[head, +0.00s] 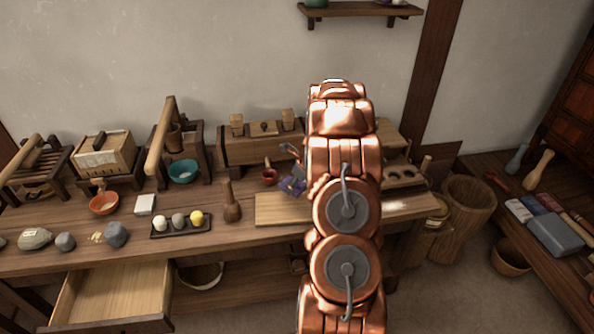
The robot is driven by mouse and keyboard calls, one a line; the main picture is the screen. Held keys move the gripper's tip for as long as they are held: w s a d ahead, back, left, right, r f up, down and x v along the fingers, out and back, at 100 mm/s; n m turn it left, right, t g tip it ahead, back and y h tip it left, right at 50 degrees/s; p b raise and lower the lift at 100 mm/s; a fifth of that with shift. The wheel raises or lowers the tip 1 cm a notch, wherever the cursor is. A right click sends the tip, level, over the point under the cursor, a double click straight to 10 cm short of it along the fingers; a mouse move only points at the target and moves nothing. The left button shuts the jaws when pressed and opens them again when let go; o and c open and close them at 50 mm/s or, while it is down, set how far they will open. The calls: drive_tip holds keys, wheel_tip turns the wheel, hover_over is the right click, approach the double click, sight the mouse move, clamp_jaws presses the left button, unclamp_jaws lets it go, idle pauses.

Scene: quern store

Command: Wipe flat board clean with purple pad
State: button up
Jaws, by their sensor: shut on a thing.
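The flat board (278,210), pale wood, lies at the front of the workbench. My copper-coloured arm covers its middle and hides much of it. The purple pad (292,187) is small and partly hidden at the left side of my arm, over the back part of the board. My gripper (289,175) is shut on the pad. Whether the pad touches the board cannot be told. A whitish patch (398,205) shows on the pale surface right of my arm.
A wooden pestle (231,203) stands just left of the board. A dark tray (180,224) with several round things and a white block (145,204) lie farther left. A small red mortar (269,176) is behind the board. An open drawer (112,292) juts out at the front left.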

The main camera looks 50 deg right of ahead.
drive_tip(key=shift+r+p, duration=1.25)
drive_tip(key=shift+r, duration=0.55)
